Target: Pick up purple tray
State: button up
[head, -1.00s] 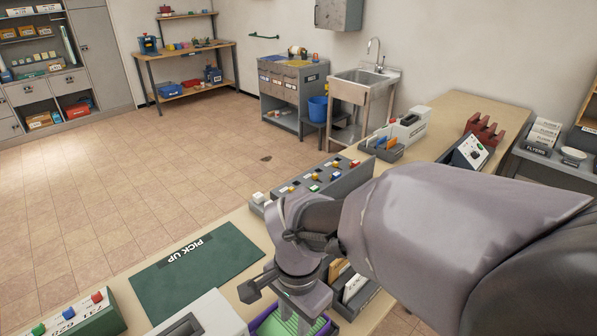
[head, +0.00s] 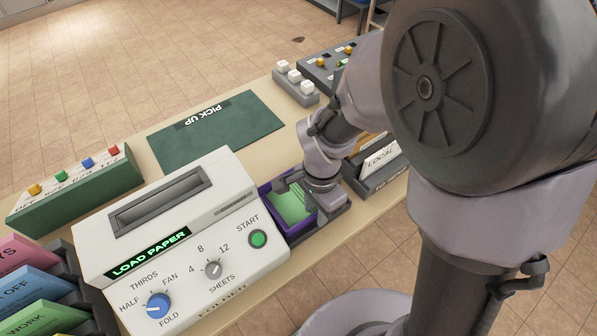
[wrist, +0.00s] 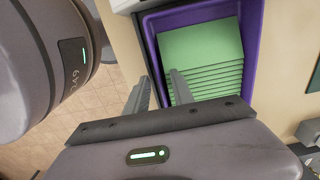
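The purple tray (head: 265,190) stands on the counter at the right side of the white folder machine and holds a stack of green paper (head: 291,207). In the wrist view the tray (wrist: 252,45) fills the upper middle, with the green sheets (wrist: 205,45) fanned inside. My gripper (wrist: 160,78) is open over the tray's left wall, one finger on the outer side and one on the paper side. Whether the fingers touch the wall, I cannot tell. In the head view my wrist hides part of the tray.
The white folder machine (head: 190,225) stands close left of the tray. A grey sorter with cards (head: 380,165) is close on the right. The green PICK UP mat (head: 215,130) lies bare behind.

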jog(key=shift+f, duration=0.7)
jog(key=shift+r, duration=0.15)
jog(key=shift+c, duration=0.2)
grip_shut()
dwell(0.5)
